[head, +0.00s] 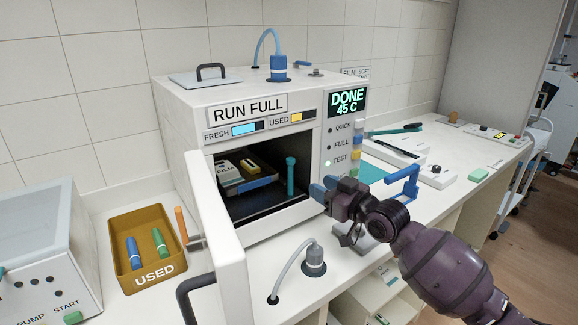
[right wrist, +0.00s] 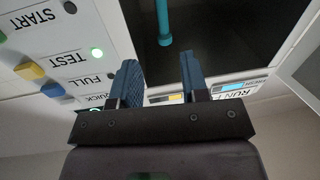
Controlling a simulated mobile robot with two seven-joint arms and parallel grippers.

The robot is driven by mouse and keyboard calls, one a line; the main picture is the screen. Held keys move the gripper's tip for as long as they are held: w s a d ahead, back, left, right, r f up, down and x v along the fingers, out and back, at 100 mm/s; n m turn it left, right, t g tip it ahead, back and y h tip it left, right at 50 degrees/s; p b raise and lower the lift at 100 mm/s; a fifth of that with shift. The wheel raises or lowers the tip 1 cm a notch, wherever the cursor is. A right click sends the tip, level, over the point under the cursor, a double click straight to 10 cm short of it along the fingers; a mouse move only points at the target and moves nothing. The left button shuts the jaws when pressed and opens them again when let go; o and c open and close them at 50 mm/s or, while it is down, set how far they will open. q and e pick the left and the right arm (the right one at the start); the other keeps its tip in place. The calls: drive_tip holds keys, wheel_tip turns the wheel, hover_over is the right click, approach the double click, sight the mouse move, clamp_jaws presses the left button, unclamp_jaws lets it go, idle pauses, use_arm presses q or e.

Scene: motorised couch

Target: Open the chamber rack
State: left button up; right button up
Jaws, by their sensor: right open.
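The white chamber (head: 185,100) stands on the counter with its door (head: 222,235) swung open to the left. Inside the dark interior, an upright teal post (head: 291,177) stands at the right, probably the rack's handle. A blue-fronted tray (head: 248,186) with a box marked FILM (head: 228,171) is to its left. The teal post also shows in the right wrist view (right wrist: 163,22), beyond the fingertips. My right gripper (head: 322,188) is open and empty, just outside the opening at its right edge. Its blue fingers (right wrist: 158,80) are apart and not touching the post. My left gripper is not in view.
A brown USED bin (head: 150,275) holds a blue and a green item. A hose fitting (head: 314,262) stands on the counter before the chamber. A blue lever (head: 405,183) is beside my right arm. The button panel (head: 340,140) borders the opening; its display reads DONE 45 C.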

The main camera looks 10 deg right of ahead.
sight(292, 173)
drive_tip(key=shift+y, duration=0.3)
drive_tip(key=x, duration=0.9)
drive_tip(key=shift+w+a+f+b, duration=0.15)
drive_tip(key=shift+a+f+b, duration=0.05)
drive_tip(key=shift+f+b, duration=0.1)
drive_tip(key=shift+w+a, duration=0.35)
drive_tip(key=shift+w, duration=0.25)
drive_tip(key=shift+w+a+r, duration=0.1)
drive_tip(key=shift+w, duration=0.05)
drive_tip(key=shift+c, duration=0.4)
